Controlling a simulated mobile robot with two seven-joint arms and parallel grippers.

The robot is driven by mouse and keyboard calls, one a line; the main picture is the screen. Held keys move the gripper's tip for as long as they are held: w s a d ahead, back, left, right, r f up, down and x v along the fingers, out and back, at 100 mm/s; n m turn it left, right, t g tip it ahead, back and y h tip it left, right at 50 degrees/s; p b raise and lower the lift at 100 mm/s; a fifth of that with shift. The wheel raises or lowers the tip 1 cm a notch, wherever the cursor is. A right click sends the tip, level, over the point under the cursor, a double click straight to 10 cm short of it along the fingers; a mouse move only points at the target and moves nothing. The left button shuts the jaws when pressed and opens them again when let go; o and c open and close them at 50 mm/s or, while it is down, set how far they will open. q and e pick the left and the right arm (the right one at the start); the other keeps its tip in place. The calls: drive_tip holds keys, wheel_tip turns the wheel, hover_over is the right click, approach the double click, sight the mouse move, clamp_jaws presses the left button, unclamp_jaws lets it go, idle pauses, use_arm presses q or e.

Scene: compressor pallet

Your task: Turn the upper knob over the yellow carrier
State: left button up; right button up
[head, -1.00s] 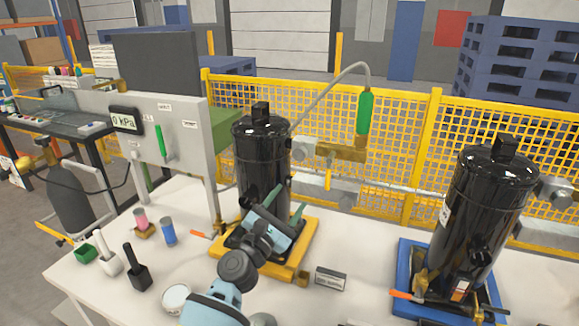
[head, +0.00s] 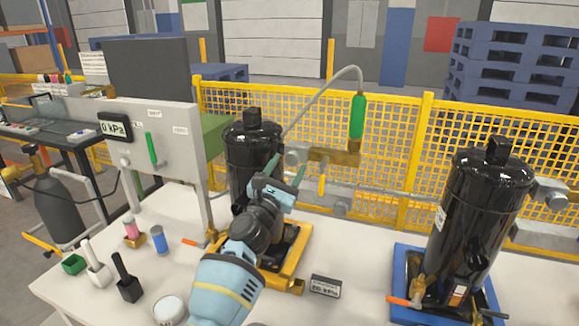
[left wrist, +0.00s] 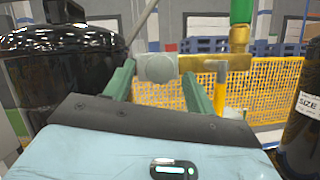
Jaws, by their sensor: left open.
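The yellow carrier (head: 294,268) stands on the white table under a black compressor (head: 247,150). Beside the compressor's upper part is a brass fitting (head: 335,156) with a round grey knob (head: 295,153) and a yellow lever (head: 322,184) hanging down. My left gripper (head: 286,170) is raised beside the compressor, just below the knob in the head view. Its green fingers are open and empty. In the left wrist view the grey knob (left wrist: 160,68) appears between the fingertips, farther ahead; I cannot tell the exact gap. My right gripper is not in view.
A green-handled hose (head: 357,115) rises from the fitting. A second black compressor (head: 478,220) on a blue carrier (head: 403,258) stands right. A yellow mesh fence (head: 385,140) is behind. Cups and bottles (head: 127,280) stand at the table's left; a small label block (head: 325,286) is in front.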

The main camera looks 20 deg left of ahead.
use_arm(q)
drive_tip(key=shift+w+d+r, duration=0.1)
drive_tip(key=shift+w+r, duration=0.15)
drive_tip(key=shift+w, duration=0.35)
drive_tip(key=c, duration=1)
drive_tip(key=shift+o, duration=0.2)
